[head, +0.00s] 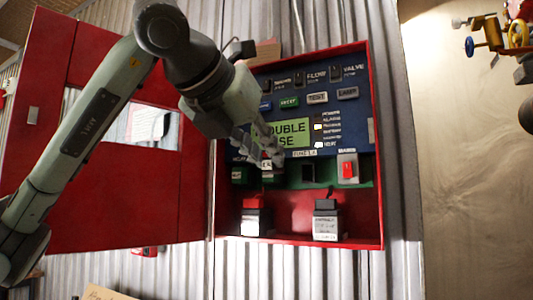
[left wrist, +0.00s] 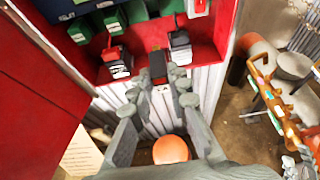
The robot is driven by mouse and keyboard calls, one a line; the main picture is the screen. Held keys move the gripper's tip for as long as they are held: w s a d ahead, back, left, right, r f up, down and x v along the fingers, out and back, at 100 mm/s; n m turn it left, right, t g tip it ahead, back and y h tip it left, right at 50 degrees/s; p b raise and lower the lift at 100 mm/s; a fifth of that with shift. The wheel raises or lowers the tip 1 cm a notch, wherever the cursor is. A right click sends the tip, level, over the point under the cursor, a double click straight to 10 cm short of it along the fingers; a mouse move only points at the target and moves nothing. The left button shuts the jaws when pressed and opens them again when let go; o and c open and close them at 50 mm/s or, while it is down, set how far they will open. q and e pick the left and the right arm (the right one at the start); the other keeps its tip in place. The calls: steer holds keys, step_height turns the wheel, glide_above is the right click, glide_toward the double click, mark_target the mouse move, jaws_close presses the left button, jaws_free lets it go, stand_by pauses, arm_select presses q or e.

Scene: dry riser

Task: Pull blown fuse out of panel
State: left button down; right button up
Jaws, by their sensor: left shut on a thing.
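The open red panel (head: 375,130) holds a blue face with a green display (head: 288,134) reading partly "...OUBLE ...SE"; the rest is covered by my arm. My left gripper (head: 272,160) is in front of this strip. In the left wrist view its fingertips (left wrist: 158,82) are shut on a small dark block (left wrist: 158,65), apparently the fuse. It looks apart from the row of green blocks (left wrist: 112,18). My right gripper is not in view.
The red door (head: 90,190) with a window stands open to the left. Two grey blocks with terminals, one (head: 254,218) and another (head: 327,222), stand on the panel floor. Corrugated wall (head: 402,200) surrounds the panel. An orange round object (left wrist: 170,150) lies below my gripper.

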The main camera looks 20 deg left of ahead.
arm_select(q)
steer(key=shift+s, duration=0.1)
steer(key=shift+s+a+b, duration=0.1)
steer(key=shift+s+b, duration=0.55)
steer(key=shift+s, duration=2)
